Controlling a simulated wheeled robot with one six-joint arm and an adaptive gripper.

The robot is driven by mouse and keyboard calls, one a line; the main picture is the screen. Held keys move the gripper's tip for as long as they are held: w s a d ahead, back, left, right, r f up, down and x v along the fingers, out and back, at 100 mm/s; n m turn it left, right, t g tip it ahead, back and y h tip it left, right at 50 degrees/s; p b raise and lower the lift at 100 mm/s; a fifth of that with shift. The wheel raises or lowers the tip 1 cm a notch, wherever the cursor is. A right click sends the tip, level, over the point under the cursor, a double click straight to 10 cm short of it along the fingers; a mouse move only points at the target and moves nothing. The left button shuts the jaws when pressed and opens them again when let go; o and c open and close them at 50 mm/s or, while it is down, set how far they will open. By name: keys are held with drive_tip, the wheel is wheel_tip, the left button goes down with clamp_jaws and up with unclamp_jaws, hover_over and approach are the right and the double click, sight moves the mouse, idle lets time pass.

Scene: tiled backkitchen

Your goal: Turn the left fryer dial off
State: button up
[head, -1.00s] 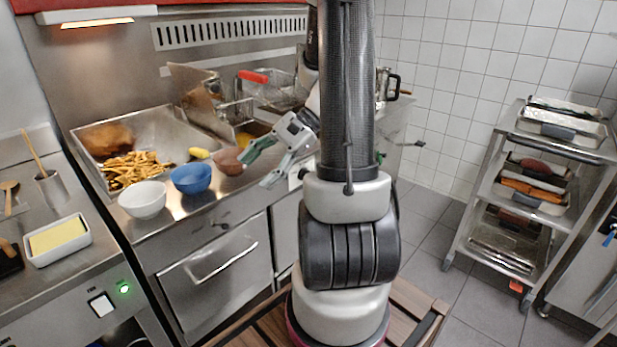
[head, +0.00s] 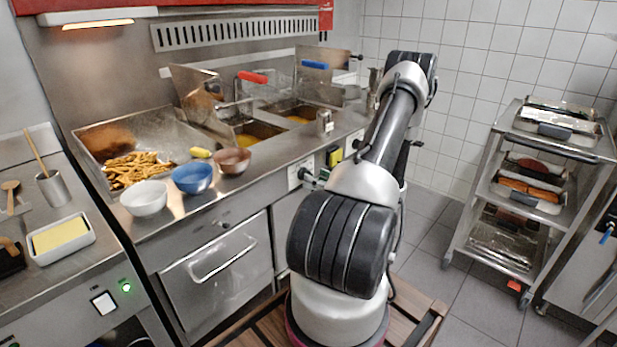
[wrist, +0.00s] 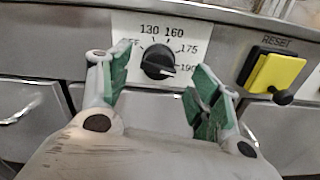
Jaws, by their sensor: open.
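The left fryer dial (wrist: 158,62) is a black round knob on a white plate, between my fingers in the wrist view. Its scale reads 130, 160, 175 and 190; the OFF mark at the left is partly covered by my left finger. The knob's ridge slants down to the right, seemingly toward 190. My gripper (wrist: 162,66) is open, with one green-padded finger on each side of the dial; I see no contact. In the head view, the dial's white plate (head: 294,177) is on the fryer front, and my arm hides most of the gripper.
Fryer baskets with a red handle (head: 252,77) and a blue handle (head: 315,64) stand above. Bowls, including a blue one (head: 192,178), sit near the counter edge.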

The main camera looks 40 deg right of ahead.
drive_tip(key=shift+w+a, duration=0.15)
drive_tip(key=shift+w, duration=1.85)
drive_tip(key=c, duration=1.1)
drive_tip(key=shift+o, duration=0.2)
